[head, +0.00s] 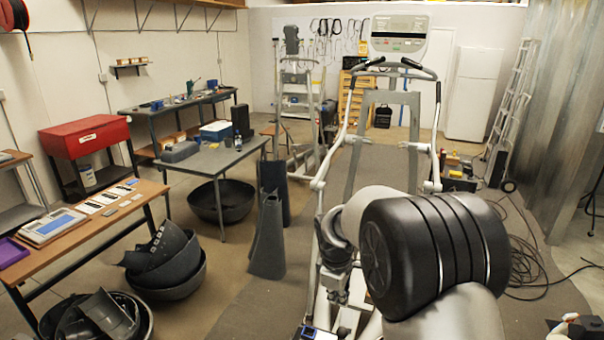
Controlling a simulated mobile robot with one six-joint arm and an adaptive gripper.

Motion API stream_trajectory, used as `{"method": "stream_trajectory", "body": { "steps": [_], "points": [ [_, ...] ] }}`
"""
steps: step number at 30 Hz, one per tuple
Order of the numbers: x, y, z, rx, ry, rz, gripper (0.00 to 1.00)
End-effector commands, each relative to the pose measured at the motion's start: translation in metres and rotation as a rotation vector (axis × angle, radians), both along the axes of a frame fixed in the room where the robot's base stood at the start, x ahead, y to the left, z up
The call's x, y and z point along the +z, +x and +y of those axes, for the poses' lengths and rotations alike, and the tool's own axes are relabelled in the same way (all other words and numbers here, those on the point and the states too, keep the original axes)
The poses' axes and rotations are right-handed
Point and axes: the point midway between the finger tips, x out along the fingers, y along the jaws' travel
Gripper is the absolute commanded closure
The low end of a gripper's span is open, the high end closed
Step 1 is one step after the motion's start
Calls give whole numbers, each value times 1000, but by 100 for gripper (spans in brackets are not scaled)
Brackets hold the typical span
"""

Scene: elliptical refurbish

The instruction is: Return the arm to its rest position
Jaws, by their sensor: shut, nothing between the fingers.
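My arm reaches into the view from the lower right, with a large black joint (430,250) and pale links. Its wrist bends downward left of that joint. My gripper (334,296) hangs below the wrist, small in the picture, pointing down in front of the elliptical machine. It is shut and holds nothing. The elliptical machine (402,37), with its grey console on top and white handlebars, stands upright behind my arm. My arm hides much of its lower part, and I cannot tell whether the gripper touches the frame.
A wooden-topped bench (90,232) stands at left, with black bowls (165,283) on the floor beside it. A grey table (215,160) stands behind. Dark upright covers (267,240) stand left of the machine. Loose cables (530,265) lie at right. Some mat (235,315) is bare.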

Motion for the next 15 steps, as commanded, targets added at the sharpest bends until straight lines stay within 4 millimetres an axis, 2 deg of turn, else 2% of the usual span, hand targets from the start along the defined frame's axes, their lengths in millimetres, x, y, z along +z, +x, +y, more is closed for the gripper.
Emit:
{"method": "stream_trajectory", "body": {
  "steps": [6, 12, 15],
  "points": [
    [57, -53, -14, -207, 63, -69, 100],
    [91, -116, -24, -407, 131, -123, 100],
    [101, -151, -29, -506, 168, -148, 100]
  ]
}}
